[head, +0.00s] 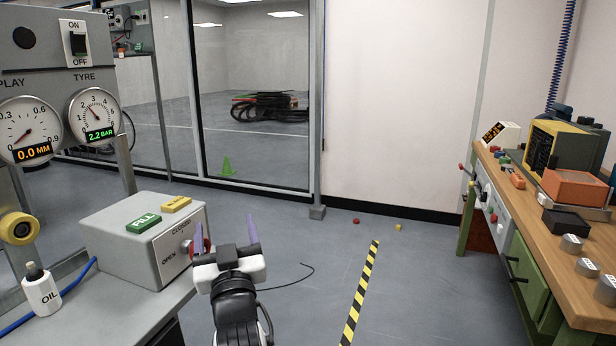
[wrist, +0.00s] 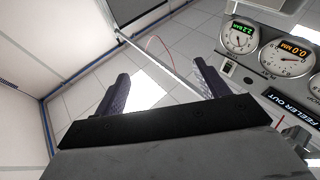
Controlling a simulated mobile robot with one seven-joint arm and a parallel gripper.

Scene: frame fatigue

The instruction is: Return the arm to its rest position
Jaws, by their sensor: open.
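My gripper (head: 226,234) is in the lower middle of the head view, just right of the grey control box (head: 140,258). Its two purple fingers are spread apart with nothing between them. The left finger overlaps the box's right edge in the picture; I cannot tell whether they touch.
At left stand a gauge panel (head: 50,70) and an oil bottle (head: 40,290). A wooden workbench (head: 552,232) lines the right. Open floor with a striped yellow-black line (head: 360,294) lies between. A glass partition (head: 255,100) is behind.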

